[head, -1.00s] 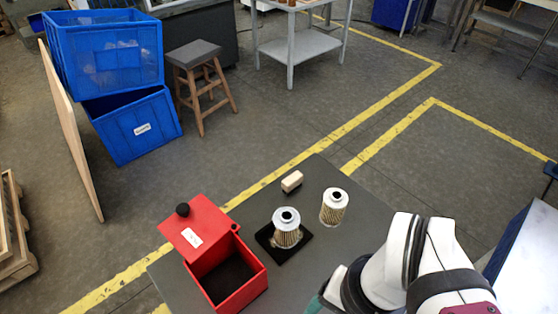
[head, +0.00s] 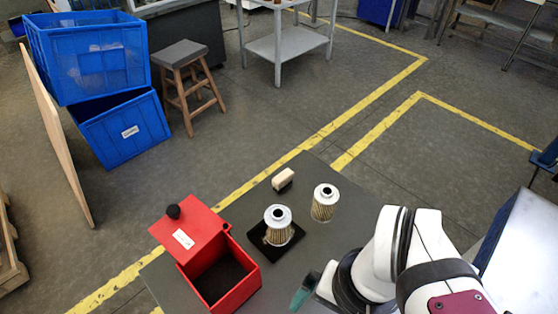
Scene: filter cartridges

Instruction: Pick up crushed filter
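Two pleated filter cartridges with pale metal end caps stand upright on the dark table. One filter (head: 278,228) stands on a black square pad (head: 297,234); the other filter (head: 324,204) stands behind it to the right, on the bare tabletop. My gripper (head: 303,296) is at the bottom of the view, in front of and to the right of the padded filter, apart from both. Its teal and dark parts show, but its fingertips are too small and partly hidden to tell whether it is open.
A red box (head: 228,282) with an open interior stands left of the filters, its red lid (head: 188,233) with a black knob tilted back behind it.

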